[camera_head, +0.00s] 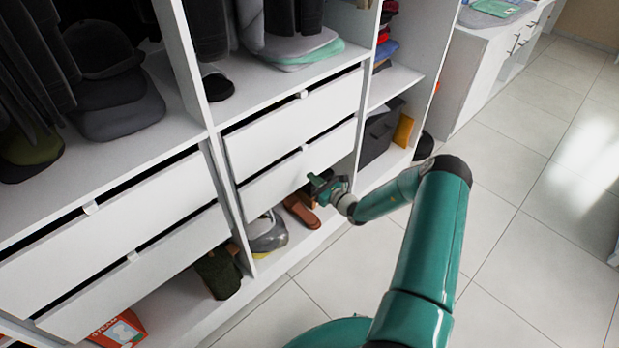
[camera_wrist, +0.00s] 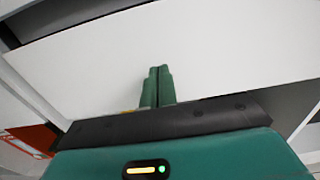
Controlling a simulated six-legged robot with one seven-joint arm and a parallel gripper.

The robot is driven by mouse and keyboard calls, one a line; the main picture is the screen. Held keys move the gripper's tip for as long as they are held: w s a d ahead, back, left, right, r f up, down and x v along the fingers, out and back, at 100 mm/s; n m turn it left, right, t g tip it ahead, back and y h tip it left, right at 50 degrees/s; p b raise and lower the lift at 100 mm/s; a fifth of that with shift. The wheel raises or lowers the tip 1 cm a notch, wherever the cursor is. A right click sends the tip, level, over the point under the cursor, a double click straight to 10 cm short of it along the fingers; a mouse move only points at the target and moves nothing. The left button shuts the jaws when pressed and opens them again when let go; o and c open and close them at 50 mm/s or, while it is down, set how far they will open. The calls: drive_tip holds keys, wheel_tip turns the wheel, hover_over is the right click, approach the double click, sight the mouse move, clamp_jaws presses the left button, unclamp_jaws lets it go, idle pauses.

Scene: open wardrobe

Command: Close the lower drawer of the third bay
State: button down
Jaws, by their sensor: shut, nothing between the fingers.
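The lower drawer (camera_head: 265,188) of the bay in front of my arm has a white front with a small pale handle (camera_head: 304,147) on its top edge. A dark gap shows above this front, so it stands out a little. My gripper (camera_head: 318,183) is at the right part of this front, near its lower edge. In the wrist view, the two green fingertips (camera_wrist: 158,72) are together with nothing between them, pointing at the white drawer front (camera_wrist: 215,50). I cannot tell whether they touch it. The upper drawer (camera_head: 285,118) sits just above.
Two more drawers (camera_head: 110,230) with dark gaps above them are in the left bay. Brown shoes (camera_head: 300,212) and a grey cap (camera_head: 268,236) lie under the lower drawer. A dark box (camera_head: 380,132) stands on the right shelf. The tiled floor (camera_head: 520,215) at right is clear.

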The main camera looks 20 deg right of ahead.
drive_tip(key=v, duration=1)
drive_tip(key=s+a+r+n+g+y, duration=0.3)
drive_tip(key=a+r+n+g, duration=0.3)
drive_tip(key=a+r+n, duration=0.4)
drive_tip(key=s+a+r+n+g+y, duration=0.2)
drive_tip(key=s+a+r+n+g, duration=0.1)
drive_tip(key=a+r+n+g, duration=0.65)
drive_tip(key=s+a+r+n+t+h, duration=0.1)
drive_tip(key=s+r+n+t+h, duration=0.3)
drive_tip(key=s+r+n+h, duration=0.7)
drive_tip(key=shift+s+r+n, duration=0.75)
drive_tip(key=shift+s+r, duration=4.3)
drive_tip(key=shift+s, duration=0.75)
